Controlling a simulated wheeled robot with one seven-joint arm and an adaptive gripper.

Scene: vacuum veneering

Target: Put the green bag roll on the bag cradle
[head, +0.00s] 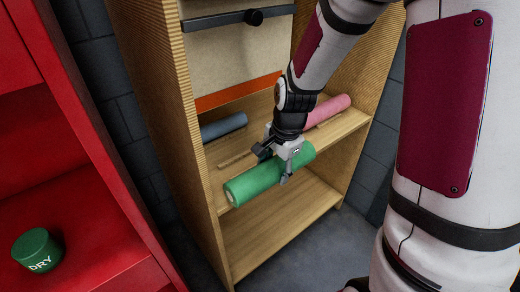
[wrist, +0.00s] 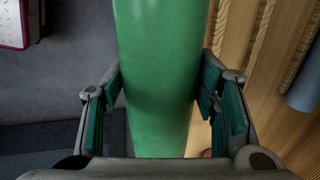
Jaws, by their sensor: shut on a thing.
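The green bag roll (head: 262,178) is a thick green cylinder with a pale end. My gripper (head: 283,158) is shut on it near its right part in the head view. The roll is held tilted at the front edge of the middle shelf; I cannot tell whether it touches the shelf. In the wrist view the green roll (wrist: 157,80) runs between the two fingers of my gripper (wrist: 160,100), with a pad on each side. Low wooden strips (head: 236,160) on the middle shelf may be the bag cradle; the roll and gripper partly hide that area.
A blue roll (head: 223,126) lies at the back left of the middle shelf, a pink roll (head: 327,110) at its right. The wooden side panel (head: 165,100) stands left. The lower shelf (head: 275,225) is clear. A green DRY tin (head: 37,250) sits in the red cabinet (head: 95,205).

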